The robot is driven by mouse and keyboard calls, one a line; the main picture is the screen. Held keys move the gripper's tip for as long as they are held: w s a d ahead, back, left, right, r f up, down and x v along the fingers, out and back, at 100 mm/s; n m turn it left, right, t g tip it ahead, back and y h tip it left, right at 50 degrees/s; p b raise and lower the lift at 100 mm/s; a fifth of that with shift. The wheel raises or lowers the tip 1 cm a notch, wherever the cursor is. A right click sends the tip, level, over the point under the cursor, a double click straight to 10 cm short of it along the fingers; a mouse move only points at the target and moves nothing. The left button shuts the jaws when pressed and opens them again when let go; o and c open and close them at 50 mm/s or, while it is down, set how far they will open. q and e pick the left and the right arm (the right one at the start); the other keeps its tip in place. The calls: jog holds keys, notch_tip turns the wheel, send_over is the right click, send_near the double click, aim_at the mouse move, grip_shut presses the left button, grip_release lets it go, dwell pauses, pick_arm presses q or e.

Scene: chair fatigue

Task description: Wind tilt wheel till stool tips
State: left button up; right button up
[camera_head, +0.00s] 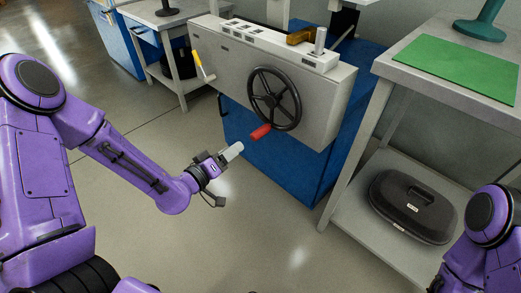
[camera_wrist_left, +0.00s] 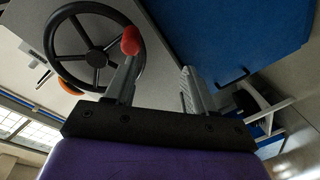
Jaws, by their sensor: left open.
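The tilt wheel (camera_head: 274,98) is a black spoked handwheel on the front of a grey machine housing (camera_head: 325,105). Its red handle (camera_head: 260,132) points out at the wheel's lower left. My left gripper (camera_head: 228,175) is open and empty, below and left of the red handle. In the left wrist view, the wheel (camera_wrist_left: 94,50) and red handle (camera_wrist_left: 130,40) lie beyond the fingers, with the handle by the tip of one finger; I cannot tell whether they touch. My right gripper is not in view; only part of my right arm shows. I cannot make out the stool.
A yellow-handled lever (camera_head: 202,67) sticks out at the housing's left end. A blue base (camera_head: 262,160) stands below the housing. To the right, a grey bench (camera_head: 400,70) carries a green mat (camera_head: 458,68), with a black case (camera_head: 412,205) on its lower shelf. Floor is clear around my left gripper.

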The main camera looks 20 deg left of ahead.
aim_at(261, 131)
pick_arm(q)
jog(key=w+d, duration=0.2)
jog(key=w, duration=0.1)
jog(key=w+d+r+m+h+b, duration=0.1)
jog(key=w+d, duration=0.1)
jog(key=w, duration=0.1)
jog(key=w+d+r+h+b, duration=0.1)
jog(key=w+d, duration=0.1)
jog(key=w, duration=0.1)
jog(key=shift+d+r, duration=0.1)
jog(key=shift+m, duration=0.3)
grip_shut()
